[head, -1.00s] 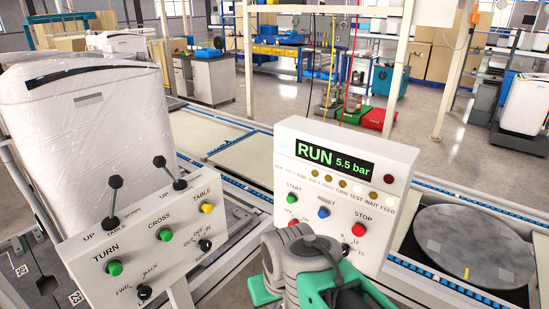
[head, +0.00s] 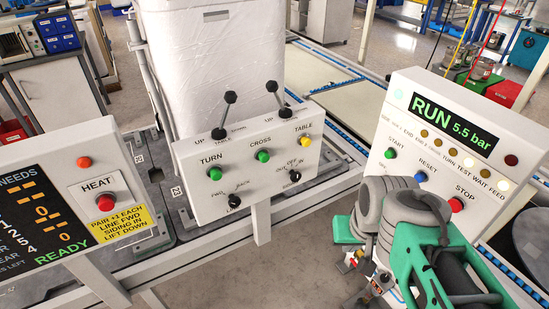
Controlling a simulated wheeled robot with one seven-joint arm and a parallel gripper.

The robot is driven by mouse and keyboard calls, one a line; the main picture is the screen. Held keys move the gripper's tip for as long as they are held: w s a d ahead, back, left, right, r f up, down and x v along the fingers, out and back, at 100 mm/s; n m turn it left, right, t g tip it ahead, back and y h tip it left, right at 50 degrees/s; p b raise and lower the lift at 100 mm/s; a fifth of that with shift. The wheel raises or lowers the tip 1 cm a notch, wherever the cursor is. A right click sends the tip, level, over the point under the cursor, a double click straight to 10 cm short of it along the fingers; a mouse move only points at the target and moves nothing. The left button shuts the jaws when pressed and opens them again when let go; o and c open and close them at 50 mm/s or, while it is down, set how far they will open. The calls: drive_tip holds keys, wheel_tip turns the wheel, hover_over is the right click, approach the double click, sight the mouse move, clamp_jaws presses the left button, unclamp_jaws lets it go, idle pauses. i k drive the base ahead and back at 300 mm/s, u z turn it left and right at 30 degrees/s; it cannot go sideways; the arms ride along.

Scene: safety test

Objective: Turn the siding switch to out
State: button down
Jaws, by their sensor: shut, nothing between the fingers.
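The siding switch (head: 295,176) is a small black knob at the lower right of the white control box, with OUT, OFF and IN lettered around it. Which mark its pointer faces is too small to tell. My gripper (head: 354,262) is low in the head view, to the right of and below the box, partly hidden by my arm. It is shut and empty, apart from the switch.
The control box (head: 240,205) also carries two black levers, green TURN and CROSS buttons, a yellow TABLE button and a FWD/BACK knob (head: 234,201). A RUN panel (head: 400,120) stands right, a HEAT panel (head: 60,150) left. Open floor shows below the box.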

sight(295, 177)
drive_tip(key=u, duration=1.15)
drive_tip(key=k, duration=0.4)
drive_tip(key=u, duration=0.45)
